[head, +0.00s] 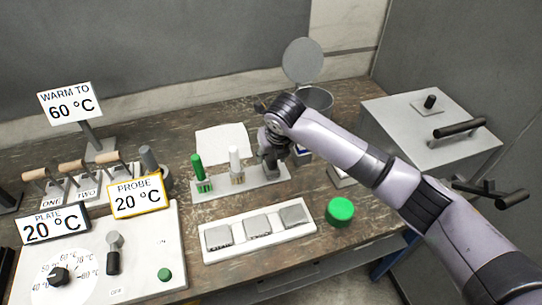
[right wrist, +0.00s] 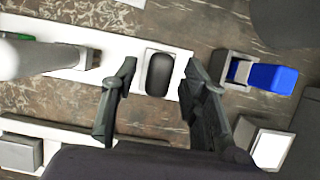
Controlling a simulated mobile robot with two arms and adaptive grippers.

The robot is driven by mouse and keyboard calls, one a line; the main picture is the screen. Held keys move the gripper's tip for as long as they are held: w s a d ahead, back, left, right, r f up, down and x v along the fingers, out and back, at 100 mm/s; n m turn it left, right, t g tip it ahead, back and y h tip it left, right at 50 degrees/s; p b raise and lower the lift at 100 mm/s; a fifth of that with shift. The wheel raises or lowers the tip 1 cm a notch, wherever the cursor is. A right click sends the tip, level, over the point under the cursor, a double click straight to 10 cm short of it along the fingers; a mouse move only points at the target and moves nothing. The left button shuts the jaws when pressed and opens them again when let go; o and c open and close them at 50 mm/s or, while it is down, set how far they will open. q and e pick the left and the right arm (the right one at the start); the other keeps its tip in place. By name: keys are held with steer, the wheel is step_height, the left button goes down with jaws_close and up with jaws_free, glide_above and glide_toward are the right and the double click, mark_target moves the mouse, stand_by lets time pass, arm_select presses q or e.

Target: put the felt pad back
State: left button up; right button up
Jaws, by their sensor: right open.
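Nothing is clearly marked as the felt pad. A dark rounded block (right wrist: 160,74) stands on the right end of a white rack (right wrist: 66,38), between the fingers of my right gripper (right wrist: 157,80). The gripper is open, with a visible gap on each side of the block. My left gripper is out of view.
A blue block (right wrist: 272,78) in a grey holder lies right of the gripper. A white tray (head: 210,257) with three grey pieces and a green round knob (head: 340,211) are in front. A pot with a raised lid (head: 303,62) stands behind; a grey box (head: 430,130) is at right.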

steer(key=b+v, duration=0.1)
steer(key=v, duration=0.9)
steer(key=shift+s+r, duration=0.2)
steer(key=shift+r, duration=0.15)
